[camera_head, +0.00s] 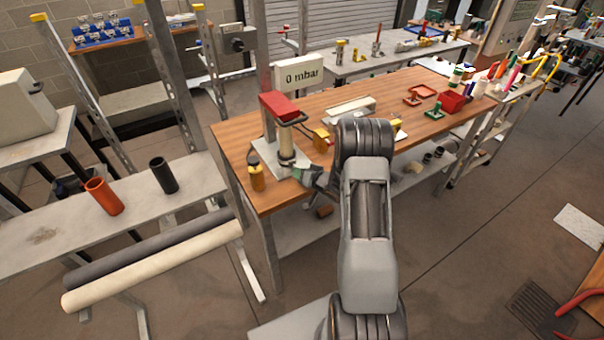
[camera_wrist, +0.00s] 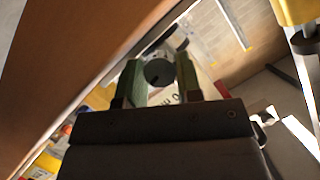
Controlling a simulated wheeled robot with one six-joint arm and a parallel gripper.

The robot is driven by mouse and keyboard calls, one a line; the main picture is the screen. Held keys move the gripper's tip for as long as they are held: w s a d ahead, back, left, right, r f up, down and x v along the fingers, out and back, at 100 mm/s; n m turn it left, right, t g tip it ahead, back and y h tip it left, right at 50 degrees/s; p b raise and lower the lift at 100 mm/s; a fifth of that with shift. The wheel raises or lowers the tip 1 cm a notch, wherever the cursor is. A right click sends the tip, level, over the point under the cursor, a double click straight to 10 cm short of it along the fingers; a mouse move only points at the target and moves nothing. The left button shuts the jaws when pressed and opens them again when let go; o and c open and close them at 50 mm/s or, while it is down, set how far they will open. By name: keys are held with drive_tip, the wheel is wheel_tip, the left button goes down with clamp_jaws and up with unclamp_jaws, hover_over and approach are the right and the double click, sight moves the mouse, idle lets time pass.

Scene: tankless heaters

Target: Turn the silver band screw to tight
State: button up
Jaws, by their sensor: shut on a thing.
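My gripper (camera_head: 300,174) is at the near left part of the wooden workbench, at the foot of a test stand with a pale upright cylinder (camera_head: 286,146) under a red block (camera_head: 286,106). In the wrist view its two green fingers (camera_wrist: 158,67) are on either side of a dark round knob (camera_wrist: 158,73) and hold it. A pale surface with dark lettering shows behind the knob. The silver band screw cannot be made out by its colour. I cannot tell whether the knob is its head. My gripper and arm hide part of the stand's foot.
A display reading "0 mbar" (camera_head: 302,74) stands above the bench. A yellow part (camera_head: 321,139) lies to the right. The wooden bench top (camera_head: 240,140) is clear at the far left.

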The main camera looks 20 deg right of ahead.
drive_tip(key=o, duration=0.9)
drive_tip(key=shift+o, duration=0.2)
